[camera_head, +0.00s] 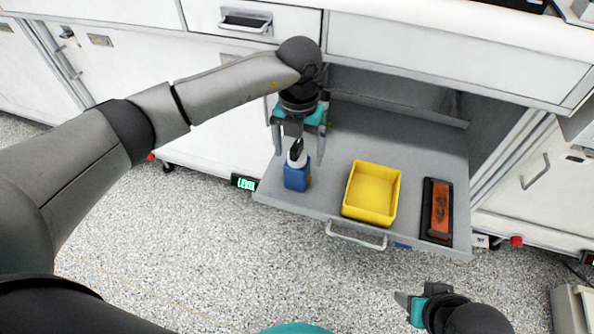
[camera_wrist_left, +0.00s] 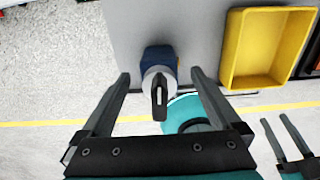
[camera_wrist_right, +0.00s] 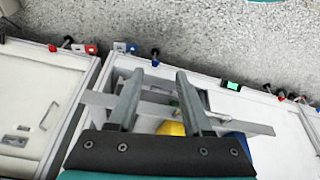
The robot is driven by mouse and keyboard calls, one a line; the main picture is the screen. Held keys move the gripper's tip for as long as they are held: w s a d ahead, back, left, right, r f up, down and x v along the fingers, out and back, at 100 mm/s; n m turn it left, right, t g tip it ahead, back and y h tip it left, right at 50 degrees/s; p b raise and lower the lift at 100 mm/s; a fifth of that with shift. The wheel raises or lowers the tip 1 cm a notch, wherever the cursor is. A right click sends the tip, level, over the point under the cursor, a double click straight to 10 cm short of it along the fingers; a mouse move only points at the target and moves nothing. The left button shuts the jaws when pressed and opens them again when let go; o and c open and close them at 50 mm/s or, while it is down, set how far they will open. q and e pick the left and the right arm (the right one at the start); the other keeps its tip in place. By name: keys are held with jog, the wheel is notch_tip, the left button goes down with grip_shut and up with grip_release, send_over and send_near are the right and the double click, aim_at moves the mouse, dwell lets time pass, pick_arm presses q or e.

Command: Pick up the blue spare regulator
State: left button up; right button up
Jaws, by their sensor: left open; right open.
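The blue spare regulator (camera_head: 297,177) has a blue body with a white and black top. It stands upright near the front left of the pulled-out grey drawer tray (camera_head: 337,142). My left gripper (camera_head: 298,150) is open just above it. In the left wrist view the regulator (camera_wrist_left: 158,62) lies between and beyond the two open fingers (camera_wrist_left: 160,78), which show no contact. My right gripper (camera_head: 406,302) is open and empty, low at the front right. In the right wrist view its fingers (camera_wrist_right: 155,78) are apart with nothing between them.
A yellow bin (camera_head: 371,193) stands on the tray right of the regulator. A black case with an orange panel (camera_head: 438,208) lies further right. The tray's front handle (camera_head: 356,236) sticks out. White cabinets (camera_head: 455,60) stand above and beside; speckled floor (camera_head: 200,260) is open in front.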

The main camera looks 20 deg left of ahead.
aim_at(297, 167)
pick_arm(q)
jog(key=shift+s+f+b, duration=0.2)
jog(key=shift+f+b, duration=0.3)
jog(key=shift+f, duration=0.35)
notch_tip(297, 167, down, 2)
jog(key=shift+s+a+f+b, duration=0.1)
jog(key=shift+s+b, duration=0.05)
jog(key=shift+b, duration=0.45)
jog(key=shift+f, duration=0.45)
pick_arm(e)
jog(key=shift+w+a+r+n+t+y, duration=0.1)
jog(key=shift+w+a+r+t+y, duration=0.2)
jog(key=shift+w+a+t, duration=0.3)
jog(key=shift+w+a+r+n+t+y, duration=0.1)
jog(key=shift+w+a+r+t+y, duration=0.15)
jog(key=shift+w+a+t, duration=0.35)
jog(key=shift+w+a+r+n+t+y, duration=0.1)
jog(key=shift+w+a+r+t+y, duration=0.1)
jog(key=shift+w+a+t+y, duration=0.3)
jog(key=shift+a, duration=0.15)
pick_arm(q)
grip_shut()
